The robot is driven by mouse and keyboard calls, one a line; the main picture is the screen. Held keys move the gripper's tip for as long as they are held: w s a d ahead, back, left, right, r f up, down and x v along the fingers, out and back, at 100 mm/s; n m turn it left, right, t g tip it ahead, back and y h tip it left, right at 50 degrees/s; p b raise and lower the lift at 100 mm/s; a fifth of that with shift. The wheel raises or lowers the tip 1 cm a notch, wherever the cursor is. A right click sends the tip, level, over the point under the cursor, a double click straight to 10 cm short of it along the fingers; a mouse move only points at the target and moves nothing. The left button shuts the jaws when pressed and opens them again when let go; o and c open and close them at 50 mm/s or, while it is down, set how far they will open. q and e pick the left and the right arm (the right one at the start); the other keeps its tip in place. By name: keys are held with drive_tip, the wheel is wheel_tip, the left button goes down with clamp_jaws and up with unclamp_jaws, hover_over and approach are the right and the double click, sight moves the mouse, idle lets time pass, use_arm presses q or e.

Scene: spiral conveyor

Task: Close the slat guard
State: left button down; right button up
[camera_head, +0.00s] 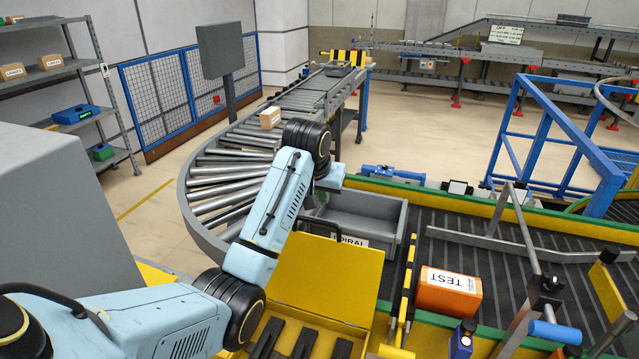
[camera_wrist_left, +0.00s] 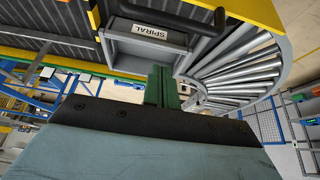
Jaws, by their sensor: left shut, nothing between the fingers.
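The slat guard appears to be the yellow panel (camera_head: 326,277) in the middle of the head view. It stands raised and tilted, with dark slats (camera_head: 300,342) uncovered in front of it. A black handle (camera_head: 318,226) is at its far edge; the handle also shows in the left wrist view (camera_wrist_left: 172,17), beside a yellow edge (camera_wrist_left: 256,12). My left arm reaches over the panel's left side. In the left wrist view the green fingers of my left gripper (camera_wrist_left: 162,72) are shut and empty, apart from the handle. The head view hides the fingertips. My right gripper is not in view.
A grey tray labelled SPIRAL (camera_head: 362,214) lies beyond the panel. A curved roller conveyor (camera_head: 215,178) bends around the left, carrying a carton (camera_head: 270,117). An orange TEST box (camera_head: 449,292) rests on the dark belt (camera_head: 500,262) at right. A yellow post stands beside the panel.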

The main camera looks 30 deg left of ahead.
use_arm(q)
drive_tip(key=s+f+p, duration=0.1)
drive_tip(key=s+f, duration=0.1)
drive_tip(key=s, duration=0.1)
drive_tip(key=shift+d+f+p, duration=0.15)
drive_tip(key=shift+d+p, duration=0.2)
drive_tip(key=shift+d, duration=0.05)
drive_tip(key=shift+w, duration=0.1)
